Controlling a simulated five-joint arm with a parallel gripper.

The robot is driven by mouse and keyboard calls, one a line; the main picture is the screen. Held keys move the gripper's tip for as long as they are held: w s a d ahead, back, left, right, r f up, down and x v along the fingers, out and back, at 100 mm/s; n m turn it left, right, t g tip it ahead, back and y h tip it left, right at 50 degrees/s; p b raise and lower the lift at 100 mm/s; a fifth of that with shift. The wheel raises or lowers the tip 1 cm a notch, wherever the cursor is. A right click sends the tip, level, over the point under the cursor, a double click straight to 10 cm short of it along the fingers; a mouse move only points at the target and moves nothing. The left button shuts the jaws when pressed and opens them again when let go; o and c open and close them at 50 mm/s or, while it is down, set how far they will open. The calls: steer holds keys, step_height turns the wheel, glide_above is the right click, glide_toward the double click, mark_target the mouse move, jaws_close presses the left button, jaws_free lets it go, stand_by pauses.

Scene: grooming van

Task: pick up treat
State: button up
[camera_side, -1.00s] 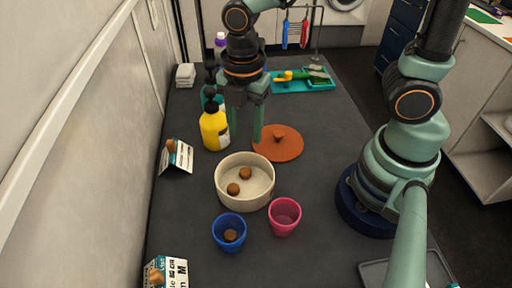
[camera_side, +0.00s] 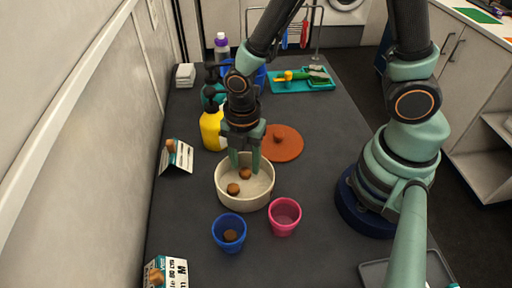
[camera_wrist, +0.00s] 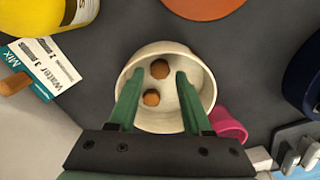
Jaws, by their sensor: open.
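Two small brown treats lie in a cream bowl (camera_side: 228,204). In the side view one treat (camera_side: 245,173) is toward the back and the other treat (camera_side: 233,189) is nearer the front left. The wrist view shows the same pair, an upper treat (camera_wrist: 159,69) and a lower treat (camera_wrist: 151,98). My gripper (camera_side: 245,166) is open and points down over the back part of the bowl. In the wrist view its green fingers (camera_wrist: 156,88) stand on either side of the treats, touching neither. A third treat (camera_side: 230,236) lies in the blue cup (camera_side: 229,246).
A pink cup (camera_side: 284,226) stands right of the blue cup. An orange disc (camera_side: 290,150) with a brown piece on it lies behind the bowl. A yellow bottle (camera_side: 212,135) and a folded card (camera_side: 178,160) stand to the left.

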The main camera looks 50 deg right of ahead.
mark_target(245, 172)
steer(key=shift+f, duration=1.05)
jaws_close()
steer(key=shift+r, duration=0.1)
step_height(245, 172, up, 20)
stand_by(0.4)
